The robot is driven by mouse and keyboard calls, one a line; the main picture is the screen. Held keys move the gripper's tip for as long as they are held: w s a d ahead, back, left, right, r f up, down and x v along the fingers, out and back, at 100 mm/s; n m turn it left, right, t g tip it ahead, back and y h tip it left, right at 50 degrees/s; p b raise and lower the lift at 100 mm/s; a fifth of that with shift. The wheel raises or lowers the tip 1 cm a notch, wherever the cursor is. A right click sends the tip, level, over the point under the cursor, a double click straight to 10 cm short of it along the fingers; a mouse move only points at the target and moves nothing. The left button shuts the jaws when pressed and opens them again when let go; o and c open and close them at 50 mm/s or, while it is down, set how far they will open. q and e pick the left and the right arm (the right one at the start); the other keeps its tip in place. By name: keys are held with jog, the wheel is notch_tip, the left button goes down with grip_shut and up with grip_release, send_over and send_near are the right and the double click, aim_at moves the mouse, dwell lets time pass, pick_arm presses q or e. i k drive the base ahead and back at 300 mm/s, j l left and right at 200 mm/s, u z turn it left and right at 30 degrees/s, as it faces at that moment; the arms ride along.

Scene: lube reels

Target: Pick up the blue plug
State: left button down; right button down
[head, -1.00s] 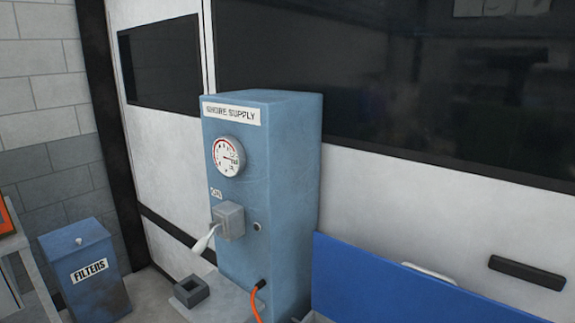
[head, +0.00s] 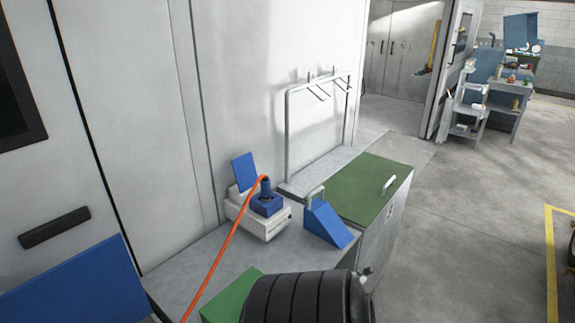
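The blue plug (head: 266,188) stands upright in a blue square holder (head: 266,205) on a white box (head: 262,220), on the grey bench top near the wall. An orange cable (head: 222,258) runs from the plug's top down to the lower left and out of the picture. The plug's lower end is hidden in the holder. Neither of my grippers shows in the head view.
A blue wedge-shaped block (head: 326,224) stands right of the plug, before a green-topped cabinet (head: 360,190). A metal rack (head: 288,135) stands behind. A black ribbed round thing (head: 300,300) fills the near edge beside a green block (head: 225,298). Open floor lies right.

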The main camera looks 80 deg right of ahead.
aim_at(265, 182)
jog(key=z, duration=2.4)
jog(key=l+u, duration=0.4)
jog(key=k+l+u, duration=0.1)
jog(key=u, duration=0.35)
jog(key=k+l+u, duration=0.1)
jog(key=l+u, duration=0.15)
jog(key=u, duration=0.15)
